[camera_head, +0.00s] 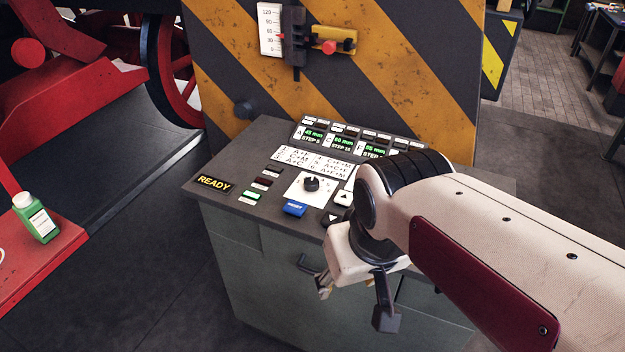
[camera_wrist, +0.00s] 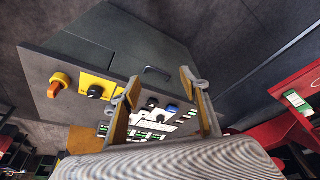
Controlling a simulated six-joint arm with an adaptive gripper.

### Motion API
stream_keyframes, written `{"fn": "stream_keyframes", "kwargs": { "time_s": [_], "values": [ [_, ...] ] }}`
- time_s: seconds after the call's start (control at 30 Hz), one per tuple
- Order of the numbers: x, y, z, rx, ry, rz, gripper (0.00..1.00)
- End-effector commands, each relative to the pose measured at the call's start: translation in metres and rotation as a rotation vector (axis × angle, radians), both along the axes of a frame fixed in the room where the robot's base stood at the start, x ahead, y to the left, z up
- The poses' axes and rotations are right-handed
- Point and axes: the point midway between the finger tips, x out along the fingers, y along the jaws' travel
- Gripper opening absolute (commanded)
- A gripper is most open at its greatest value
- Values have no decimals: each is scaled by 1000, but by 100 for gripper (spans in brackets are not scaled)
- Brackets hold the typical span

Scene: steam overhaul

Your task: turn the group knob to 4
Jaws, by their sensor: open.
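The group knob (camera_head: 311,184) looks to be the small black knob on a white dial plate, on the sloped console top in the head view. Its pointer and dial numbers are too small to read. My gripper (camera_wrist: 160,77) is open, with its two fingers spread in the wrist view and nothing between them. In the head view only parts of my gripper (camera_head: 325,284) show below my wrist, low in front of the console and apart from the knob.
A blue button (camera_head: 294,208) and arrow buttons (camera_head: 343,199) sit close to the knob. A READY display (camera_head: 214,183) is at left. The wrist view shows a yellow plate (camera_wrist: 117,88) with a black knob (camera_wrist: 96,91) and an orange knob (camera_wrist: 61,80). A handle (camera_head: 306,264) projects from the console front.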

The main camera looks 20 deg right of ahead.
Motion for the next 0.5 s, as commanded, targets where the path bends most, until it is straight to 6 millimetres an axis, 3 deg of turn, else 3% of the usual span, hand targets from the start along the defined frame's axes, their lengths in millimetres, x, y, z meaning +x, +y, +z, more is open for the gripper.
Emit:
{"fn": "stream_keyframes", "kwargs": {
  "time_s": [0.5],
  "values": [
    [74, -16, -15, 13, 88, -36, 45]
  ]
}}
